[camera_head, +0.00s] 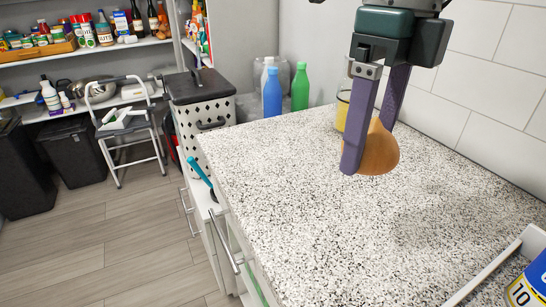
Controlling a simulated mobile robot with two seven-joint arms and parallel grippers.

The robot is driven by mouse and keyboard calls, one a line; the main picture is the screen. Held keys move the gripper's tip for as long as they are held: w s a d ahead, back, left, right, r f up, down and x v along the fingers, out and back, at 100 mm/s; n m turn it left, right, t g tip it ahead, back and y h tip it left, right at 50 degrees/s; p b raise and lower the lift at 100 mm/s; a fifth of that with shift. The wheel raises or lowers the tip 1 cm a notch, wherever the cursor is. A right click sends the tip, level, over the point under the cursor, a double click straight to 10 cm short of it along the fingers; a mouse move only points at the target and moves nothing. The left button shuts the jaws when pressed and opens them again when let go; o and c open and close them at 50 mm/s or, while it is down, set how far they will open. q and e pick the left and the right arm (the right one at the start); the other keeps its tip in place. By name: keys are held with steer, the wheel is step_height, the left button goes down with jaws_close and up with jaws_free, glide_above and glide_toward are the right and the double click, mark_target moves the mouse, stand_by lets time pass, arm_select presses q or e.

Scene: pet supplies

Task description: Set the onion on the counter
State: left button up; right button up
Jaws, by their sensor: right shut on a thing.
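The onion (381,151) is orange-brown and round. My right gripper (364,145) points down with its purple fingers shut on the onion. One finger covers the onion's left side. Gripper and onion are over the speckled counter (290,200); I cannot tell whether the onion touches the surface. My left gripper is not in view.
A yellow container (342,108) stands on the counter just behind the onion. A white-edged tray (497,268) with a blue and yellow can (527,287) is at the lower right. Blue (272,93) and green (300,87) bottles stand past the far edge. The counter's middle and left are clear.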

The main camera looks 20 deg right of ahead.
mark_target(344, 240)
step_height(344, 240, down, 14)
steer(key=shift+r, duration=0.15)
steer(key=shift+b, duration=0.35)
steer(key=o, duration=1.4)
steer(key=r, duration=1.2)
steer(key=shift+w+d, duration=0.1)
steer(key=shift+d, duration=0.15)
